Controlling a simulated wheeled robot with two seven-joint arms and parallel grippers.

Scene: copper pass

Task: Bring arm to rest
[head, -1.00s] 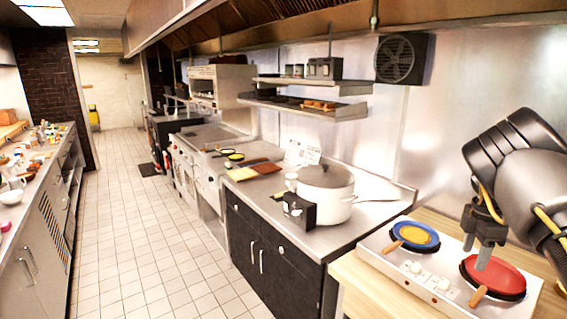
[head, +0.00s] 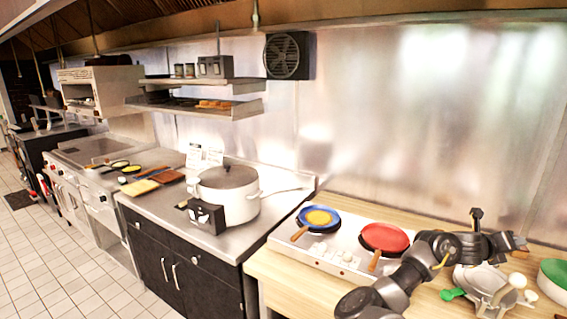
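One arm of mine, by its side the right one (head: 405,272), comes in low at the bottom right, in front of the wooden counter (head: 268,268). Its dark grey links bend up and then to the right. Its far end lies above the counter, right of the red pan (head: 385,237), and no clear pair of fingertips shows there. I cannot tell if that gripper is open or shut. The arm overlaps the hotplate's right end in the picture. My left gripper is not in view.
A white hotplate (head: 318,251) carries the red pan and a blue pan (head: 320,215) with yellow contents. Pale items and a green handle (head: 452,294) crowd the counter's right end, near a green-topped bowl (head: 555,280). A large pot (head: 228,195) stands left on the steel counter.

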